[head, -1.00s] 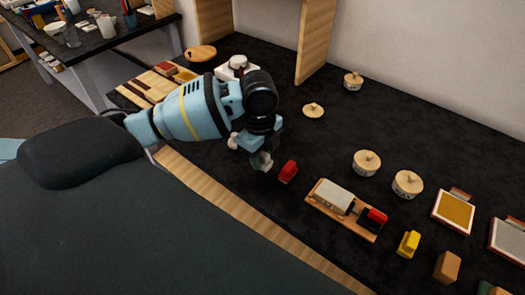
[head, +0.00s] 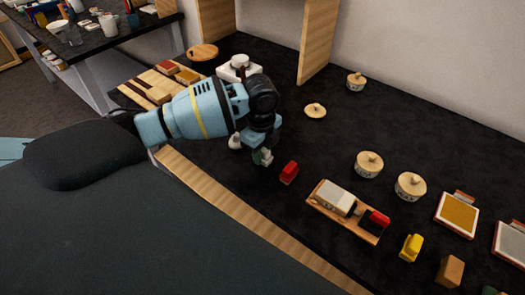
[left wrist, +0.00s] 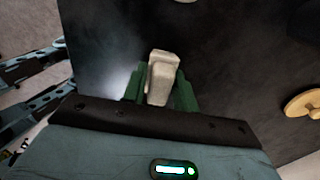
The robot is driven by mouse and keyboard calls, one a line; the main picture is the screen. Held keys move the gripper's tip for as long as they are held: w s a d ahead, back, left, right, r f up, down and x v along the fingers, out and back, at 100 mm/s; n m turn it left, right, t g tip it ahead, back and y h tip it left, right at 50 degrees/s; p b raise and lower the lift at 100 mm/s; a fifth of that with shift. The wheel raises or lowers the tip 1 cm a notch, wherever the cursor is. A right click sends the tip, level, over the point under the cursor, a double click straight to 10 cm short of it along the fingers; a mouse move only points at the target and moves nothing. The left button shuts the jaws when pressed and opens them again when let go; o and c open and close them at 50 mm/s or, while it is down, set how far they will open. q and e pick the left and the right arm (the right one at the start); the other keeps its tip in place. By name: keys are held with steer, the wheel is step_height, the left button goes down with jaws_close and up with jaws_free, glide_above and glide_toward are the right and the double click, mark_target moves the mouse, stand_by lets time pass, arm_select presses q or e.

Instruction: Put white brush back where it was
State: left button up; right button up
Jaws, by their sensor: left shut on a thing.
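The white brush (left wrist: 162,75) is held between the green fingers of my left gripper (left wrist: 160,90) in the left wrist view. In the head view the left gripper (head: 262,157) is low over the dark table, just left of a small red block-like piece (head: 289,173). Only a small pale part of the brush shows there, at the fingertips. I cannot tell whether the brush touches the table. My right gripper is not in view.
Right of the red piece are a wooden tray (head: 343,228) with a pale block, a yellow piece (head: 411,248) and a tan block (head: 450,271). A small white object (head: 235,141) is close left of the gripper.

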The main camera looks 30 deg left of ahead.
arm_select(q)
steer(key=shift+f, duration=0.15)
steer(key=o, duration=0.9)
steer(key=shift+o, duration=0.2)
step_height(320, 180, up, 12)
steer(key=p, duration=0.1)
steer(key=shift+r, duration=0.2)
steer(key=shift+s+a, duration=0.1)
